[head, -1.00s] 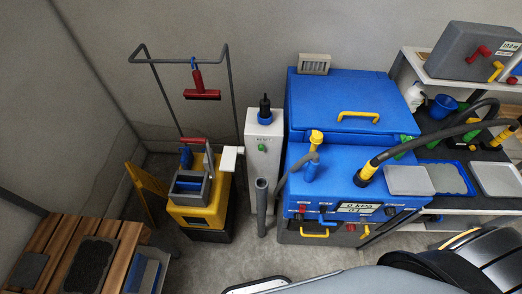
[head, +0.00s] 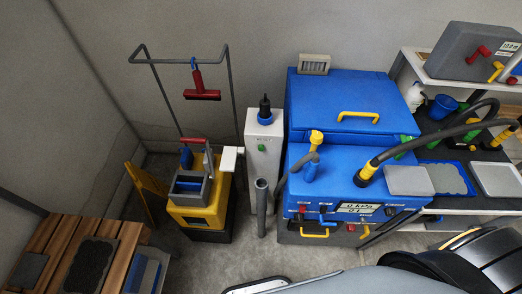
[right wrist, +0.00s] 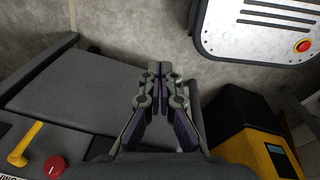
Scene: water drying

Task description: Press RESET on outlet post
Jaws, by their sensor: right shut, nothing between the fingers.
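The outlet post (head: 264,165) is an upright white box-shaped post standing between the yellow cart and the blue machine in the head view. A small green button (head: 262,148) sits on its front face, and a black and blue plug-like piece (head: 264,108) stands on its top. Lettering on the post is too small to read. My right gripper (right wrist: 158,72) shows in the right wrist view, shut and empty. It is above the floor, apart from everything nearby. The post cannot be made out with certainty in that view. My left gripper is not in view.
A grey upright pipe (head: 261,205) stands right before the post. The yellow cart (head: 200,212) is left of it, the blue machine (head: 330,180) with hoses right of it. A wooden bench (head: 60,255) is at lower left. Bare floor (head: 215,258) lies in front.

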